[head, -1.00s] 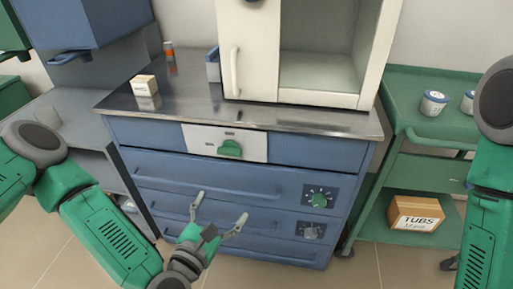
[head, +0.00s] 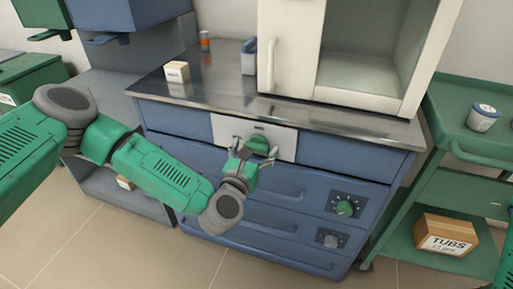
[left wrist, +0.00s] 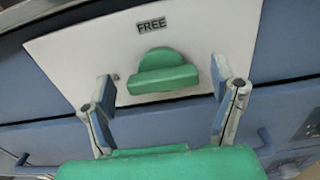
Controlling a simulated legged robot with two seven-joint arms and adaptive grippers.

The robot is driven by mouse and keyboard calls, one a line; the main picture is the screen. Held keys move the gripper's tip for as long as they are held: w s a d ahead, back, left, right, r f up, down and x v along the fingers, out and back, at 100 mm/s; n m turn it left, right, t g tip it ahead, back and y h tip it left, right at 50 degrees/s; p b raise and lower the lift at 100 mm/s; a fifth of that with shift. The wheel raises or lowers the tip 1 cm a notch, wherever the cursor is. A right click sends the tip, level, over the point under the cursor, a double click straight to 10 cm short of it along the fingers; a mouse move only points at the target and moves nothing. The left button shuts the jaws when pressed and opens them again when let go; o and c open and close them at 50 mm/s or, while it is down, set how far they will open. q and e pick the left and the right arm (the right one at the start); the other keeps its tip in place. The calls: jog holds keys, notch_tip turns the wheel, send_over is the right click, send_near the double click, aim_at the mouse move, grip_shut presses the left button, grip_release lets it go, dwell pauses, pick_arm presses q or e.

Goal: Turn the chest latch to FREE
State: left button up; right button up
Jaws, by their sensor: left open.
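The chest latch is a green knob (head: 258,145) on a white plate (head: 284,148) at the top front of the blue drawer chest (head: 345,158). In the left wrist view the knob (left wrist: 162,73) lies with its straight bar across the plate, below the printed word FREE (left wrist: 152,25). Another small label beside the knob's left is mostly hidden by a finger. My left gripper (head: 250,160) is at the knob. Its fingers (left wrist: 164,98) are open, one on each side of the knob, with a visible gap on both sides. My right gripper is out of view.
Below are drawers with long handles, a green dial (head: 345,208) and a grey dial (head: 330,241). A white furnace (head: 290,50) and a small white box (head: 177,71) stand on the metal top. A green cart (head: 470,205) stands at the right.

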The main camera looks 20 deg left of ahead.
pick_arm(q)
jog(key=shift+w, duration=0.5)
jog(key=shift+d, duration=0.1)
jog(key=c, duration=1.2)
jog(key=shift+o, duration=0.2)
